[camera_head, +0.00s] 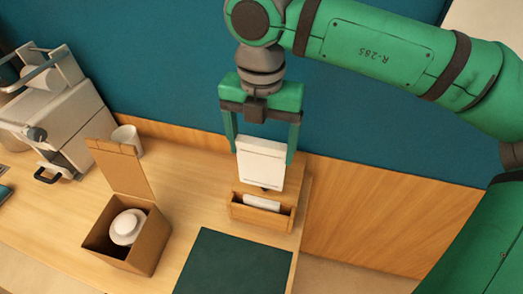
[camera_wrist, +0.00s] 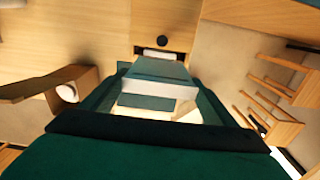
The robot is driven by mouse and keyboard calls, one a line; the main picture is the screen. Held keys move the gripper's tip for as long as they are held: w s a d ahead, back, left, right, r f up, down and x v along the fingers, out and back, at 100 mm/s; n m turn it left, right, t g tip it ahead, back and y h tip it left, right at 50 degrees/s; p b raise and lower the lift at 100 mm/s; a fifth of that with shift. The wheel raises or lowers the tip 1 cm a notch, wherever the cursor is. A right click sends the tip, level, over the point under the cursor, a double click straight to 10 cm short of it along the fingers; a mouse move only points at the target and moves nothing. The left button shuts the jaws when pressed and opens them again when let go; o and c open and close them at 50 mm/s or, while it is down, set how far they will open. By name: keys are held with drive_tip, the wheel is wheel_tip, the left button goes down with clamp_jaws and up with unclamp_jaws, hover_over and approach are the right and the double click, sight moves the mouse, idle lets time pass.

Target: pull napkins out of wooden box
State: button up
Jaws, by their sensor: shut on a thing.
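My gripper (camera_head: 262,148) is shut on a white stack of napkins (camera_head: 260,166), with one finger at each side. The stack hangs roughly upright just above and behind the small wooden box (camera_head: 258,217). A white piece (camera_head: 262,203) still shows inside the box. In the wrist view, the held napkins (camera_wrist: 160,72) fill the space between the fingers, and the wooden box (camera_wrist: 143,45) is beyond them. From these views I cannot tell whether the stack's lower edge is fully clear of the box.
An open cardboard box (camera_head: 150,248) with a white round object (camera_head: 127,227) stands left. A white cup (camera_head: 127,140) and a coffee machine (camera_head: 60,120) are behind it. A dark green mat (camera_head: 235,265) lies in front. The table's right edge is close to the wooden box. Wooden chairs (camera_wrist: 275,95) show in the wrist view.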

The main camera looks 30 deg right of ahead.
wheel_tip(320, 180, up, 11)
idle(1.3)
idle(0.5)
